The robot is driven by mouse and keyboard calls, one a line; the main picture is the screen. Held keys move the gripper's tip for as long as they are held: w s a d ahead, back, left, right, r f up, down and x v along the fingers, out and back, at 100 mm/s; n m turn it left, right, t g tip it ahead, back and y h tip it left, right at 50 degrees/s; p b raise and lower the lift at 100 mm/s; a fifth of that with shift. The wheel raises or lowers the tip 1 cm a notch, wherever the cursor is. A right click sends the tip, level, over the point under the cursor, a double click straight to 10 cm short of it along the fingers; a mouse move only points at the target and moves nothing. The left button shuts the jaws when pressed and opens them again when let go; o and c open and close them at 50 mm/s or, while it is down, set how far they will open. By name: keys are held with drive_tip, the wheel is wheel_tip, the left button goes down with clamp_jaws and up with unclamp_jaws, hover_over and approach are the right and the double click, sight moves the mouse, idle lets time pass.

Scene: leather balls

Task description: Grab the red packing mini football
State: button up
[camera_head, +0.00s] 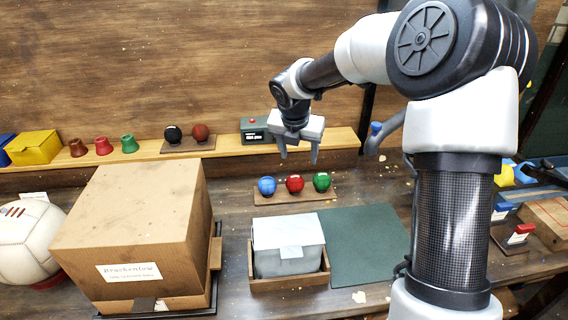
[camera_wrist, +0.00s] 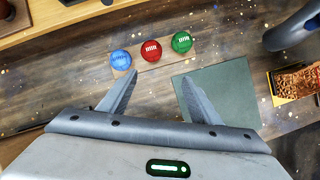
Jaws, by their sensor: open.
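A small red ball (camera_head: 294,183) sits between a blue ball (camera_head: 267,186) and a green ball (camera_head: 321,181) on a low wooden strip on the bench. The wrist view shows the same row, with the red ball (camera_wrist: 151,50) in the middle and pale marks on it. My gripper (camera_head: 299,160) is open and empty, above the bench and near the row. In the wrist view its two fingers (camera_wrist: 158,90) point toward the balls and stand apart from them. Another, darker red ball (camera_head: 200,132) rests beside a black ball (camera_head: 173,134) on the rear shelf.
A large cardboard box (camera_head: 135,225) stands at left, beside a white stitched ball (camera_head: 28,240). A white block sits in a wooden tray (camera_head: 290,283) in front of the row. A green mat (camera_head: 368,245) lies bare to its right. The rear shelf (camera_head: 345,137) runs behind.

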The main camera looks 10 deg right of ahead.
sight(295, 178)
drive_tip(key=w+f+n, duration=0.1)
drive_tip(key=w+f, duration=0.1)
drive_tip(key=f, duration=0.2)
drive_tip(key=w+f+n, duration=0.1)
drive_tip(key=w+f, duration=0.2)
drive_tip(key=f, duration=0.2)
drive_tip(key=w+f+b, duration=0.1)
drive_tip(key=w+f, duration=0.2)
drive_tip(key=f, duration=0.1)
drive_tip(key=shift+d+f+n+y, duration=0.1)
drive_tip(key=shift+f+n+y, duration=0.2)
drive_tip(key=shift+f+n, duration=0.1)
drive_tip(key=shift+x, duration=2.95)
drive_tip(key=shift+d, duration=0.15)
drive_tip(key=shift+c, duration=0.5)
drive_tip(key=c, duration=0.7)
